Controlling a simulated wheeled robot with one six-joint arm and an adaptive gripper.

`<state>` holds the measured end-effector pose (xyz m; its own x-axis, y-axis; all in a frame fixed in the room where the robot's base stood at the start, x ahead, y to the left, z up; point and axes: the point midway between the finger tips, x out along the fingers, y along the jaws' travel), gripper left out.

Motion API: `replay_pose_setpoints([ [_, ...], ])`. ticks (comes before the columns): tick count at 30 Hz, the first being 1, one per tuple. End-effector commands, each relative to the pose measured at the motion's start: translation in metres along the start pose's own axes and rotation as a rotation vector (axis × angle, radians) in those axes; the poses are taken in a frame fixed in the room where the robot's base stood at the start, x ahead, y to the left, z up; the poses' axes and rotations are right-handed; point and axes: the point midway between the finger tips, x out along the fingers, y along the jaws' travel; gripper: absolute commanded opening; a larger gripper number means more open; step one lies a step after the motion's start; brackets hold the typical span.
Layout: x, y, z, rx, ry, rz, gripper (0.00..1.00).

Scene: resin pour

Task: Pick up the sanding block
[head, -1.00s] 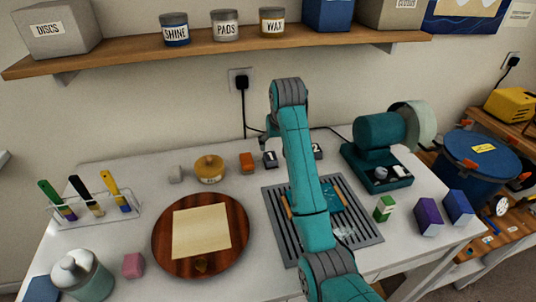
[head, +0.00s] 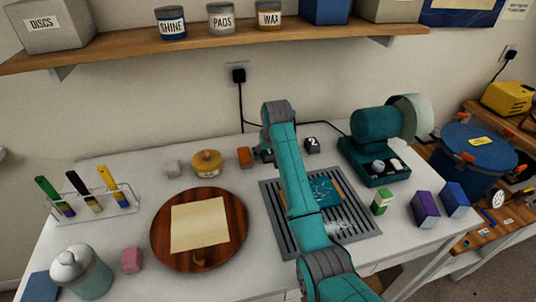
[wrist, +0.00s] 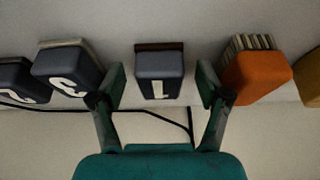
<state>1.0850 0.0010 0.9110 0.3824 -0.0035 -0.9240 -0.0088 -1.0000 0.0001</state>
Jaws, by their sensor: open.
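The sanding block is most likely the dark block marked 1 (wrist: 159,66), which has a thin brown layer along one face. In the wrist view it lies between the two fingers of my gripper (wrist: 161,84), with a gap on each side. My gripper is open and holds nothing. In the head view the block (head: 266,156) stands at the back of the table, partly hidden by my arm.
An orange block with a ridged layer (wrist: 256,73) is close beside one finger. A slotted tray (head: 277,218) lies under my arm.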

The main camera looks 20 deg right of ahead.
Motion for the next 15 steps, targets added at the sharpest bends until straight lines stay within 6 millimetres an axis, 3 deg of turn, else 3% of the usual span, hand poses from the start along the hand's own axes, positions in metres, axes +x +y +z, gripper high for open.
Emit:
replay_pose_setpoints([
  [4, -0.0002, 0.0001, 0.0, 0.0, 0.0, 0.0, 0.76],
  [5, -0.0002, 0.0001, 0.0, 0.0, 0.0, 0.0, 0.71],
  [12, -0.0003, 0.0001, 0.0, 0.0, 0.0, 0.0, 0.11],
  [15, -0.0003, 0.0001, 0.0, 0.0, 0.0, 0.0, 0.1],
])
